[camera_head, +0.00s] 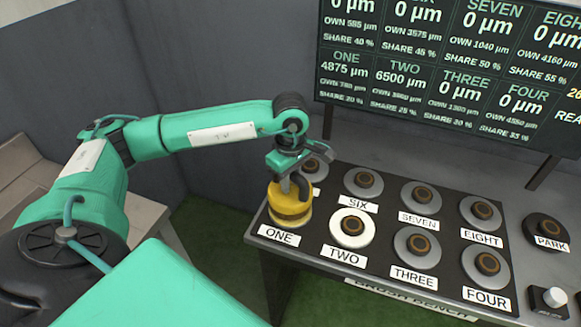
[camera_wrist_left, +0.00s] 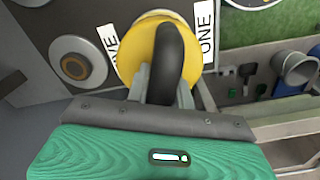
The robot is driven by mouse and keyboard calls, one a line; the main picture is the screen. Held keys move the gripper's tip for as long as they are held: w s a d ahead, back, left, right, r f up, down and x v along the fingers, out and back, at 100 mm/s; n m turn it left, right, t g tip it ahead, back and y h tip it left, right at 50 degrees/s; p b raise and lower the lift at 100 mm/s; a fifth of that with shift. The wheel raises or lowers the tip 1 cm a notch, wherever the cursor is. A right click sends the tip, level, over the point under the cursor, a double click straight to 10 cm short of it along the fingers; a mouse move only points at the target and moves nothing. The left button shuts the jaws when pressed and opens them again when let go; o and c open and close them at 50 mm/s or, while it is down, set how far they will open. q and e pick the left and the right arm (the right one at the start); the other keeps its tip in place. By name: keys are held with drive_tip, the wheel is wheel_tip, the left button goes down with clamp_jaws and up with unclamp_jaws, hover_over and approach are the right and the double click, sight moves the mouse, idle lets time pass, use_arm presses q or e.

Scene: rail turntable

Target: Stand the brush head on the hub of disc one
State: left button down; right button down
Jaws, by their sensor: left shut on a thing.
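The yellow brush head (camera_head: 290,208) with a dark arched handle is at the place labelled ONE, at the front left of the bench. It hides disc one, so I cannot tell whether it rests on the hub or is just above it. My left gripper (camera_head: 291,184) is shut on the handle from above. In the left wrist view the brush head (camera_wrist_left: 141,48) lies between the labels FIVE and ONE, and the fingers (camera_wrist_left: 163,85) grip its dark handle. My right gripper is not in view.
The dark bench holds grey discs with brown hubs, such as disc three (camera_head: 417,246); disc two (camera_head: 352,228) is white. A PARK post (camera_head: 546,230) and a white button (camera_head: 554,297) are at the right. A screen (camera_head: 450,70) stands behind, reading 4875 µm for ONE and 6500 µm for TWO.

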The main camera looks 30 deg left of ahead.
use_arm(q)
drive_tip(key=shift+f, duration=0.3)
drive_tip(key=shift+f, duration=0.15)
drive_tip(key=c, duration=1.2)
unclamp_jaws()
